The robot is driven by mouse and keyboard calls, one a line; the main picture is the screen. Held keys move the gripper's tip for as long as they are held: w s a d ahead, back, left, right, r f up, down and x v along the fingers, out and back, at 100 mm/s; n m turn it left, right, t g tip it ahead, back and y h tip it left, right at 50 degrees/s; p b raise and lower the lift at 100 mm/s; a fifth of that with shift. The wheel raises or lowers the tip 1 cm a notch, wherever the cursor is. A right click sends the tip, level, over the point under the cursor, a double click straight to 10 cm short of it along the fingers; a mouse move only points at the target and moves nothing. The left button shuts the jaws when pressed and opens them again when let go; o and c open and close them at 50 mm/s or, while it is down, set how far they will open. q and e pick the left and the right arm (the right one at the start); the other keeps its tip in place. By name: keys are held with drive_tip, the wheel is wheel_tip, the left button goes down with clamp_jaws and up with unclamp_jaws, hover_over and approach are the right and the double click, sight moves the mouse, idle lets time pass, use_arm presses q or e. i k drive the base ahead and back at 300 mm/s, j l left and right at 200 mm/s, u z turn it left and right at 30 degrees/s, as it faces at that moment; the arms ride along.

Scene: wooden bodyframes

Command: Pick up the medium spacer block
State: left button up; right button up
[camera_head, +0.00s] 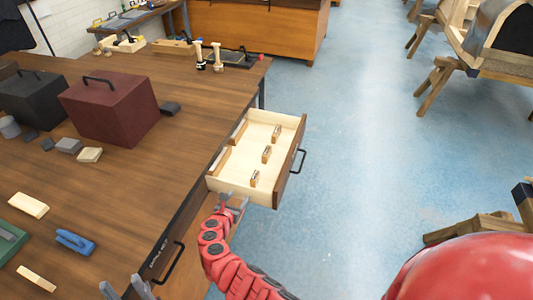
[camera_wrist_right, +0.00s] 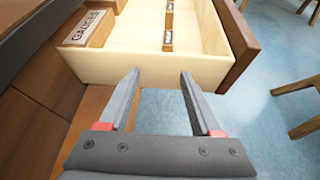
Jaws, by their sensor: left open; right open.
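An open drawer (camera_head: 233,185) of pale wood holds three small spacer blocks in a row: a far one (camera_head: 277,131), a middle one (camera_head: 266,153) and a near one (camera_head: 254,178). I take the middle one for the medium spacer block, but their sizes are hard to tell apart. The right wrist view shows blocks (camera_wrist_right: 167,40) inside the drawer, beyond its near wall (camera_wrist_right: 150,68). My right gripper (camera_head: 232,199) is open and empty, outside the near wall; its fingers (camera_wrist_right: 160,76) point at it. My left gripper (camera_head: 122,286) is open and empty at the bottom edge.
A wooden strip lettered GAUGES (camera_wrist_right: 88,28) lies along the drawer's left side. The workbench (camera_head: 150,180) carries a dark red toolbox (camera_head: 112,108), a black toolbox (camera_head: 32,98), a blue tool (camera_head: 75,242) and wood pieces. Blue floor (camera_head: 350,170) is clear right of the drawer.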

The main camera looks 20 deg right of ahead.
sight(265, 155)
drive_tip(key=i+l+z, duration=0.1)
drive_tip(key=i+l, duration=0.6)
drive_tip(key=l, duration=0.15)
